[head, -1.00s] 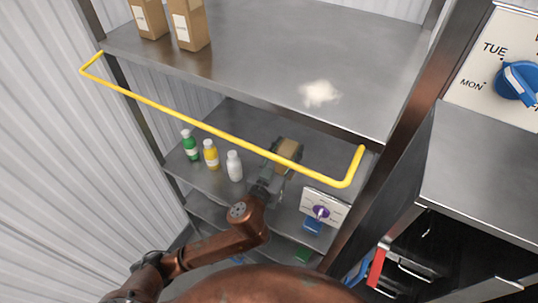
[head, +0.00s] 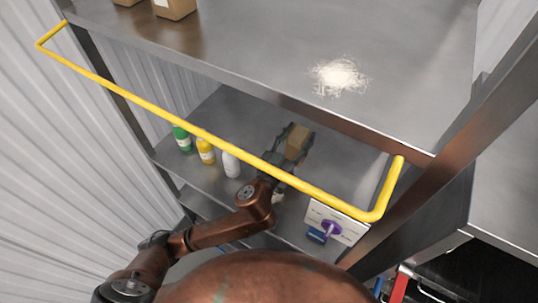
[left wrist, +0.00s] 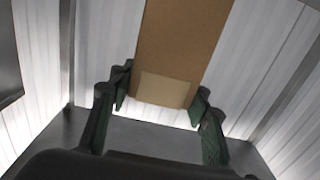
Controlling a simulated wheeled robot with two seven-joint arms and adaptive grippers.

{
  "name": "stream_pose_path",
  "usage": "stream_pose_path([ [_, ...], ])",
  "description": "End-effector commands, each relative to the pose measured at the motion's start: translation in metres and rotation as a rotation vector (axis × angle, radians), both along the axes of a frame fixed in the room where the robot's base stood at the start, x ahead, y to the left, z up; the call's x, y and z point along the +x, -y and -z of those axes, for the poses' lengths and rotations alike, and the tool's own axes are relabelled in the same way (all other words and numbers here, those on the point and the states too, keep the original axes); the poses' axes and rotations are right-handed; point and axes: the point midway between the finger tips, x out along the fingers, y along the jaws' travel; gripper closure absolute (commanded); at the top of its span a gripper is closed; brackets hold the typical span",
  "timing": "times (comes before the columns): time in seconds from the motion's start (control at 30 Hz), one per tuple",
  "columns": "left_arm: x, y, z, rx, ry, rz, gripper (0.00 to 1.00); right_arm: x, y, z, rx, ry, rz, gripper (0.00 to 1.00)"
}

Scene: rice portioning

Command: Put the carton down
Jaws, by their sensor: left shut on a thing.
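A brown carton (head: 299,140) is between the fingers of my left gripper (head: 294,137), over the lower shelf (head: 250,115) and under the upper shelf. In the left wrist view the carton (left wrist: 180,50) shows a paler label near the fingers, and the left gripper (left wrist: 160,100) is shut on it. Whether the carton's base touches the shelf is hidden. My right gripper is not in view.
Green (head: 181,138), yellow (head: 205,150) and white (head: 231,163) bottles stand left of my gripper. A yellow rail (head: 220,143) crosses in front. A dial panel (head: 335,224) is at right. White grains (head: 338,75) lie on the upper shelf (head: 240,40).

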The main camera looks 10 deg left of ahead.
Motion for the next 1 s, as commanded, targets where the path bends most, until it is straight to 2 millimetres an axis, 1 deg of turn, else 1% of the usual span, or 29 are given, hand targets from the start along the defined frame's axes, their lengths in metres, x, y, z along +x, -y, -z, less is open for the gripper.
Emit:
stream_pose_path([
  [0.03, 0.0, 0.001, 0.007, 0.0, 0.001, 0.001, 1.0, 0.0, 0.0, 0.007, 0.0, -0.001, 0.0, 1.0],
  [0.13, 0.001, 0.0, 0.019, 0.003, -0.001, 0.0, 1.0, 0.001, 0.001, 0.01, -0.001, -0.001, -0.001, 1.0],
  [0.3, 0.001, 0.001, 0.05, 0.004, -0.001, 0.002, 1.0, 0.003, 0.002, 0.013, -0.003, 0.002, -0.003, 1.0],
  [0.4, 0.001, 0.001, 0.063, 0.004, -0.001, 0.002, 1.0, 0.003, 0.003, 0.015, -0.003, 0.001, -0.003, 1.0],
  [0.57, 0.001, 0.001, 0.076, 0.002, 0.0, 0.001, 1.0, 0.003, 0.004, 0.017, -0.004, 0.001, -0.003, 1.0],
  [0.7, 0.001, 0.0, 0.097, 0.004, -0.002, -0.001, 1.0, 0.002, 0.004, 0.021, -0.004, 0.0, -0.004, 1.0],
  [0.83, 0.0, 0.0, 0.107, 0.0, -0.001, 0.0, 1.0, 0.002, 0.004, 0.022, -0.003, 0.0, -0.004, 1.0],
  [1.0, 0.0, 0.0, 0.107, 0.0, 0.0, 0.0, 1.0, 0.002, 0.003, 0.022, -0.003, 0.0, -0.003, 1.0],
])
